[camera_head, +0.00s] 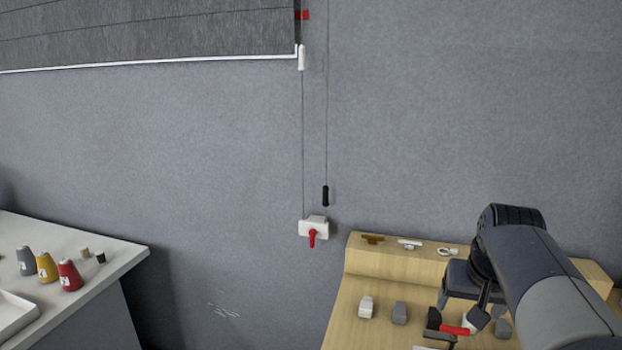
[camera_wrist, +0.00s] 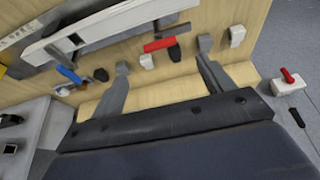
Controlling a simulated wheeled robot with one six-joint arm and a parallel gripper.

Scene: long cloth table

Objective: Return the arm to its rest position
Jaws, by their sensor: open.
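My gripper (camera_wrist: 163,66) is open in the wrist view. Its two grey fingers stand wide apart, with nothing held between them. My arm reaches in from the right side of the head view, over the wooden bench (camera_head: 345,315). There the gripper is partly hidden by the arm. A red-handled piece (camera_wrist: 160,44) lies beyond the fingertips in the wrist view; I cannot tell the exact gap.
Small white (camera_head: 366,307) and grey (camera_head: 399,313) blocks stand on the bench. A red-levered box (camera_head: 313,228) and cords are on the wall. Several cones, one red (camera_head: 69,275), stand on the left white counter (camera_head: 110,254). Floor separates counter and bench.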

